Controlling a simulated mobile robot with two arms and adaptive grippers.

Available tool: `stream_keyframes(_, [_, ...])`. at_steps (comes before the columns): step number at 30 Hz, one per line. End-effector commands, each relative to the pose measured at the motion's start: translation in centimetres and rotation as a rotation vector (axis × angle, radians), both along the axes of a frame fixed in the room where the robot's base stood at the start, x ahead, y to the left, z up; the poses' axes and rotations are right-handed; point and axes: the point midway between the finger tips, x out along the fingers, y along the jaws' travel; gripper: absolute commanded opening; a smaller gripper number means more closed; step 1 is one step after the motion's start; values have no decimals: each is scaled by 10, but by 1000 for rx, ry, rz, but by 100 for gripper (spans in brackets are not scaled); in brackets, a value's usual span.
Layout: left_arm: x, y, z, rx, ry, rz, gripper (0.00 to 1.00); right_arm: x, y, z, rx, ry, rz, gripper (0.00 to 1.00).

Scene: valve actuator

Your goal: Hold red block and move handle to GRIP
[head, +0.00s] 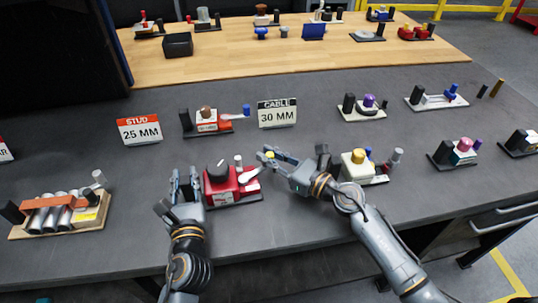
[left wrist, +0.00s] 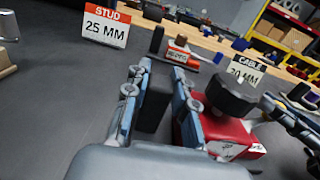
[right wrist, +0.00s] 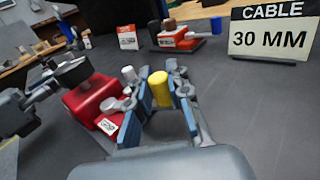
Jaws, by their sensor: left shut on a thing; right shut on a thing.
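The red block (head: 222,190) stands on a dark base, with a black knob (head: 217,170) on top and a grey pin beside it. It also shows in the left wrist view (left wrist: 220,133) and right wrist view (right wrist: 92,98). A pale lever (head: 250,175) reaches from it towards a yellow handle grip (right wrist: 160,88). My right gripper (head: 268,156) is shut on the yellow grip, one finger on each side. My left gripper (head: 184,182) is left of the red block, shut on the upright black block (left wrist: 155,104) beside it.
A device with a yellow knob (head: 359,155) stands close to my right wrist. A 25 MM sign (head: 139,129), a 30 MM sign (head: 277,113) and a device with a blue-tipped lever (head: 207,121) stand behind. A pipe rack (head: 62,213) is at left.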

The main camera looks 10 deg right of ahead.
Motion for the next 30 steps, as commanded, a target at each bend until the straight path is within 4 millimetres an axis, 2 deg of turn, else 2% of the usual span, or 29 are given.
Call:
stream_keyframes(1, [0, 1, -2, 0, 3, 4, 0, -2, -2, -5, -8, 5, -15, 0])
stream_keyframes(12, [0, 1, -2, 0, 3, 4, 0, -20, -6, -4, 4, 3, -185, 0])
stream_keyframes(30, [0, 2, -2, 1, 3, 6, 0, -60, -7, -3, 2, 2, -193, 0])
